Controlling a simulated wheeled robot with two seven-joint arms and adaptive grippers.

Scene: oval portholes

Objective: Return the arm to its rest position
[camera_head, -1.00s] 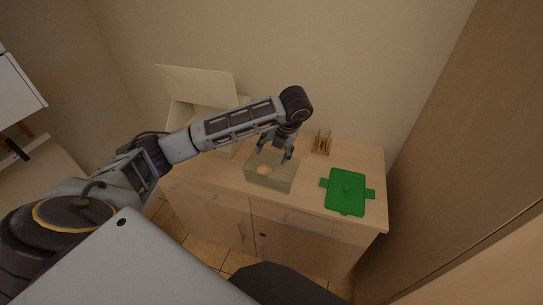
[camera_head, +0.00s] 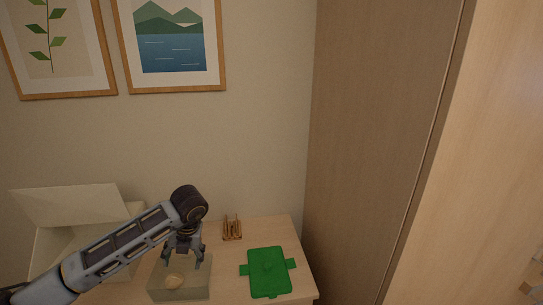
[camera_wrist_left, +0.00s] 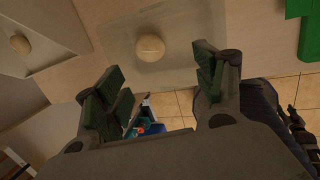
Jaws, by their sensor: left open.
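My left arm comes in from the lower left in the head view. My left gripper (camera_head: 184,257) points down, open and empty, over a shallow beige box (camera_head: 194,294). A pale roundish item (camera_head: 174,280) lies in that box, below the fingers. In the left wrist view the open fingers (camera_wrist_left: 160,72) have nothing between them, and the pale item (camera_wrist_left: 150,47) sits beyond them. My right gripper is not in view.
A green lidded piece (camera_head: 268,272) lies to the right on the wooden cabinet top (camera_head: 226,261). A small wooden rack (camera_head: 232,229) stands behind. A large pale box with a raised lid (camera_head: 72,204) is at left. A tall brown panel (camera_head: 375,130) rises at right.

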